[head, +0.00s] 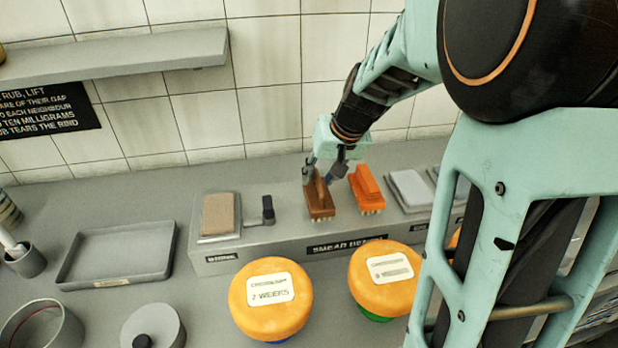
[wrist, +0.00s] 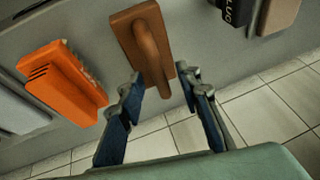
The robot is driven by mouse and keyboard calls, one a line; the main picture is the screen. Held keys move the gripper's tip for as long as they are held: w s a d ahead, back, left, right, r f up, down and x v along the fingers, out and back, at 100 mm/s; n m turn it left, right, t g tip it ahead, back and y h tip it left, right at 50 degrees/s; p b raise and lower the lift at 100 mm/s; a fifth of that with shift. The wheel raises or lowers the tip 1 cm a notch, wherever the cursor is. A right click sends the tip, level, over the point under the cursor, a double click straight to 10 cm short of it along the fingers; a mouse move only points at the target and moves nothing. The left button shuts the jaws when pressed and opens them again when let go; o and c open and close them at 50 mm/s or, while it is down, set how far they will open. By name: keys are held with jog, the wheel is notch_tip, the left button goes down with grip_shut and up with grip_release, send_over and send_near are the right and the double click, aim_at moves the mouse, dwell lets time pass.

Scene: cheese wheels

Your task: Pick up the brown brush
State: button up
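The brown brush (head: 319,199) stands on the raised grey ledge at the back, bristles down, with a handle along its top. In the wrist view the brown brush (wrist: 128,38) lies ahead of my gripper (wrist: 158,88), its near end reaching between the fingertips. The fingers are spread, one on each side of the handle's near end, with gaps showing. In the head view my gripper (head: 328,172) is at the brush's back end, and the fingers partly cover it there.
An orange brush (head: 367,190) stands close to the right; it also shows in the wrist view (wrist: 65,85). A brown pad (head: 219,214) and a small dark item (head: 268,210) are to the left. Orange cheese wheels (head: 270,298) (head: 386,277) sit in front, and a tiled wall (head: 270,90) rises behind.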

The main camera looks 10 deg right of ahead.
grip_shut()
jog(key=shift+r, duration=0.15)
dwell(0.5)
